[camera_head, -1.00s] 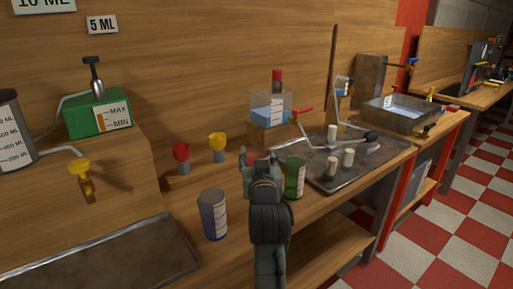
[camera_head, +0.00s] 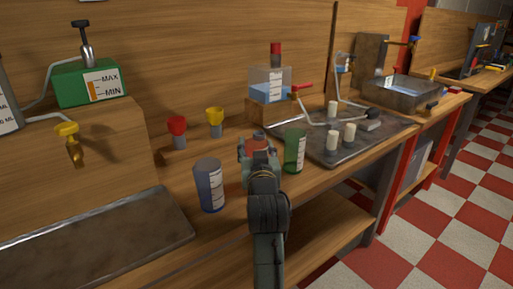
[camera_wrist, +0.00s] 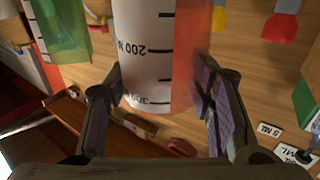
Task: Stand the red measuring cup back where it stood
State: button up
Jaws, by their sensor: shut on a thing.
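The red measuring cup (camera_wrist: 183,60) fills the upper middle of the wrist view, its white scale strip (camera_wrist: 146,50) facing the camera. My gripper (camera_wrist: 160,85) is shut on it, one finger on each side. In the head view my gripper (camera_head: 258,150) hides most of the cup; only a red patch (camera_head: 259,142) shows. The gripper is between the blue measuring cup (camera_head: 208,186) and the green measuring cup (camera_head: 293,150). I cannot tell whether the red cup touches the bench.
A red funnel-topped piece (camera_head: 177,127) and a yellow one (camera_head: 215,117) stand behind, to the left. A metal tray with white pegs (camera_head: 365,150) lies to the right, and an empty metal tray (camera_head: 95,240) to the left. A clear tank (camera_head: 269,84) stands behind on a wooden block.

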jog(key=shift+f+b, duration=0.3)
jog(key=shift+f, duration=0.25)
dwell(0.4)
jog(key=o, duration=1.5)
jog(key=shift+o, duration=0.2)
